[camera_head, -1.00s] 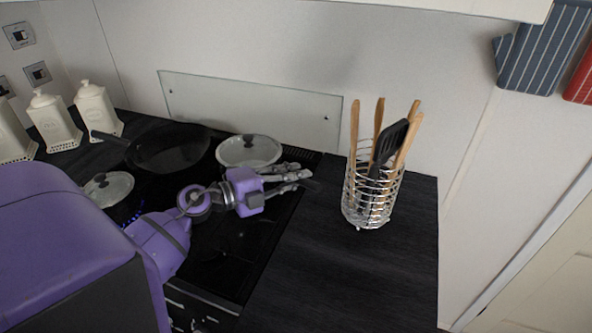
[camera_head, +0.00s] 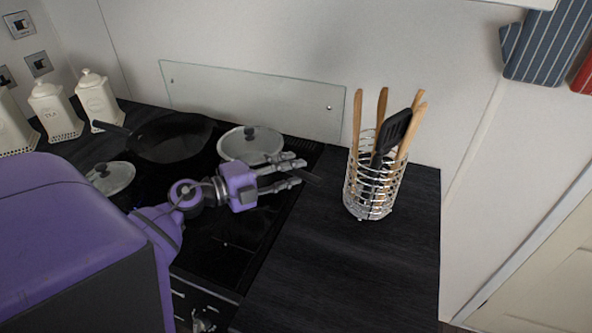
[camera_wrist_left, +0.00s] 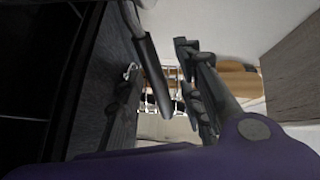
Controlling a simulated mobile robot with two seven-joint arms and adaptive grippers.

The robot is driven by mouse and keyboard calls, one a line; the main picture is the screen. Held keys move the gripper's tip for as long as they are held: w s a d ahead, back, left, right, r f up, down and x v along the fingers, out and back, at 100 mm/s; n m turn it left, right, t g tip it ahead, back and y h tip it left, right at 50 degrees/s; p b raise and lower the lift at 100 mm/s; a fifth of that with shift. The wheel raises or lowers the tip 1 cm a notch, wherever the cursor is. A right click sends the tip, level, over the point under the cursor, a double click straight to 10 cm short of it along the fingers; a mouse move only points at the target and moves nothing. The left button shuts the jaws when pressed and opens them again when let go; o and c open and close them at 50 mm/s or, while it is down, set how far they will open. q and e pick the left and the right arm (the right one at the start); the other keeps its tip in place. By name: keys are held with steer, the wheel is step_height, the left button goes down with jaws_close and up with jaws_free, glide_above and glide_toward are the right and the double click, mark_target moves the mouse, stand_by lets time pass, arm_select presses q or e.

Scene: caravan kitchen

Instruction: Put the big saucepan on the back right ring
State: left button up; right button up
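The big saucepan (camera_head: 238,146), with a glass lid and dark knob, stands at the back right of the black hob; the ring under it is hidden. My left gripper (camera_head: 299,170) is just in front and to the right of it, its fingers pointing right and spread apart. A dark handle (camera_head: 312,179) sticks out past the fingertips. In the left wrist view the dark handle (camera_wrist_left: 152,72) lies between the fingers of the left gripper (camera_wrist_left: 168,95), with gaps beside it. My right gripper is not in view.
A black frying pan (camera_head: 172,138) is at the back left, and a smaller lidded pan (camera_head: 112,177) at the front left. A wire utensil holder (camera_head: 370,190) stands on the worktop to the right. The worktop (camera_head: 330,270) before it is clear. A glass splashback (camera_head: 255,98) stands behind.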

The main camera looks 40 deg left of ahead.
arm_select(q)
steer(key=b+v, duration=0.1)
steer(key=v, duration=0.9)
steer(key=shift+b, duration=0.3)
